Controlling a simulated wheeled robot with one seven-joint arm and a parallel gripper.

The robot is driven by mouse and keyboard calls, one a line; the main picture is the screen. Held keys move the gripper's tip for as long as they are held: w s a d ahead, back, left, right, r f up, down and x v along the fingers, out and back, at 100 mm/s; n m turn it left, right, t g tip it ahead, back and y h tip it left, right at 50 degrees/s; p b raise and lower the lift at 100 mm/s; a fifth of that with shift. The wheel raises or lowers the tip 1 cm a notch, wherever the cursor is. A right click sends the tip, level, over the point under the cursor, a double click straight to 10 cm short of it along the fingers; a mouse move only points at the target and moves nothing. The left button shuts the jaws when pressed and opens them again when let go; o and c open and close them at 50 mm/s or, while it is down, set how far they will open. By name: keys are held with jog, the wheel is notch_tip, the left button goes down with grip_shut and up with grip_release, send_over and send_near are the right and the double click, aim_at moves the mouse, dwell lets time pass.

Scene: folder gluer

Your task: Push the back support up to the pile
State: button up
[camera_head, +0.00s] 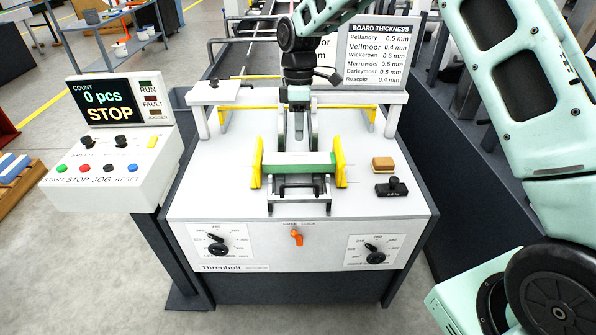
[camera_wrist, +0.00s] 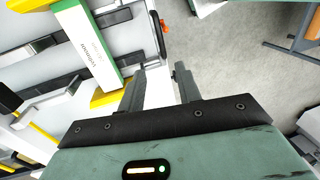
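The pile (camera_head: 300,160) is a low stack with a green front edge, lying between two yellow guides in the head view. In the wrist view it shows as a white and green printed carton stack (camera_wrist: 88,45), left of my fingers. A grey metal frame (camera_head: 298,190), seemingly the back support, stands on the near side of the pile; I cannot tell whether they touch. My gripper (camera_head: 298,108) points down over the far side of the pile. In the wrist view its two fingers (camera_wrist: 160,82) are apart with nothing between them. Their height above the machine is unclear.
An orange lock lever (camera_head: 296,237) is on the front panel between two dials. A tan block (camera_head: 383,163) and a black knobbed piece (camera_head: 391,187) lie right of the pile. A white crossbar (camera_head: 240,100) spans behind. The control box (camera_head: 108,150) stands left and reads STOP.

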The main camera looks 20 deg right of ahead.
jog(key=s+f+p, duration=0.1)
jog(key=f, duration=0.4)
jog(key=s+f+p, duration=0.1)
jog(key=f+p, duration=0.1)
jog(key=f, duration=0.2)
jog(key=a+f+p, duration=0.1)
jog(key=f, duration=0.4)
jog(key=shift+s+f, duration=0.3)
jog(key=shift+s, duration=0.1)
